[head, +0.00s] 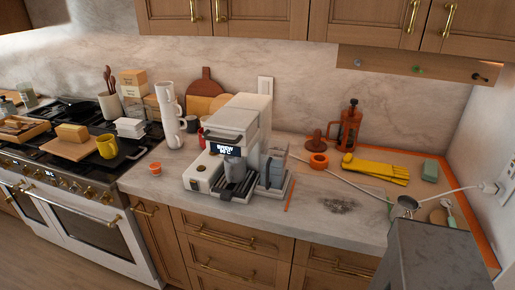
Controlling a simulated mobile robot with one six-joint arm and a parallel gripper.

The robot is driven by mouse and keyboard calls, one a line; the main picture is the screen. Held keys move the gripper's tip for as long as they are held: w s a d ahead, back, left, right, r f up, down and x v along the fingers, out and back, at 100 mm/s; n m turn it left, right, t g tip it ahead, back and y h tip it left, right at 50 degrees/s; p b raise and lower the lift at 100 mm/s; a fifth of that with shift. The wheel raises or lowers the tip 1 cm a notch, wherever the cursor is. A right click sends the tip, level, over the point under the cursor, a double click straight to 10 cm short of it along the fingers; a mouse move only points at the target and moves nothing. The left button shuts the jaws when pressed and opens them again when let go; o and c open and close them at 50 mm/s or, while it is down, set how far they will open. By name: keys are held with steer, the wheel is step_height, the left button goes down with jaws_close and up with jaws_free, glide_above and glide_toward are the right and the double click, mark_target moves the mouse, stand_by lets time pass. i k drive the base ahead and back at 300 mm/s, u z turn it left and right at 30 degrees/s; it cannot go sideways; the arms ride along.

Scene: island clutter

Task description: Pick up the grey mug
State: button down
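A grey mug-like vessel (235,169) stands under the spout of the white coffee machine (246,119), just below its lit display. Its lower part meets the dark drip grate, and its handle is hard to make out. A second grey, metallic-looking cup or jug (404,207) stands near the counter's right front. I cannot tell for certain which one is the grey mug. My gripper is not in view.
A leaning stack of white cups (171,120) stands left of the machine. A small orange cup (155,168) is near the front edge. Yellow gloves (375,169), a red press (349,127) and a white cable lie or stand right. Bare counter (315,222) lies right of the machine.

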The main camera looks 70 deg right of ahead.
mark_target(234, 173)
steer(key=u, duration=0.55)
steer(key=k, duration=0.15)
steer(key=z, duration=2.4)
steer(key=k, duration=0.9)
steer(key=u, duration=0.2)
steer(key=i, duration=0.8)
